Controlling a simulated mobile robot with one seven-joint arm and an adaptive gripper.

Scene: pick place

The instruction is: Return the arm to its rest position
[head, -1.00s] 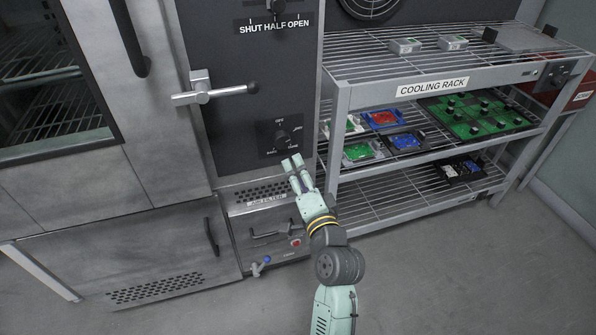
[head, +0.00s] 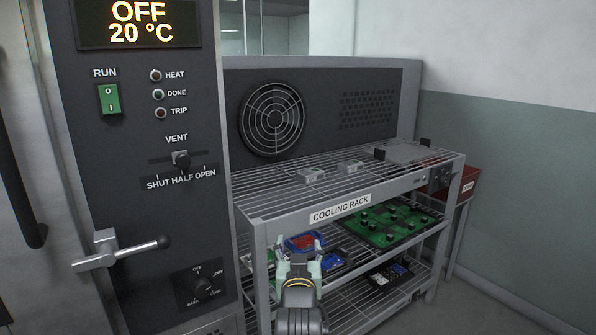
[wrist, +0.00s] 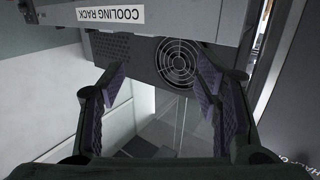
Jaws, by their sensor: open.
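My gripper (head: 299,262) is in front of the cooling rack (head: 340,211) in the head view, its arm reaching up from the bottom edge. In the wrist view my gripper (wrist: 165,88) has its two dark fingers with purple pads spread wide apart, with nothing between them. Beyond the fingers the wrist view shows the rack's labelled edge (wrist: 110,14) upside down and a round fan grille (wrist: 175,62). The gripper hides part of the rack's middle shelf in the head view.
The oven panel (head: 150,215) with a lever handle (head: 122,252) stands at left. The rack holds a green board (head: 388,222), blue and red trays (head: 303,243) and small grey items (head: 311,174) on top. A red box (head: 468,184) stands behind at right. Floor is clear at lower right.

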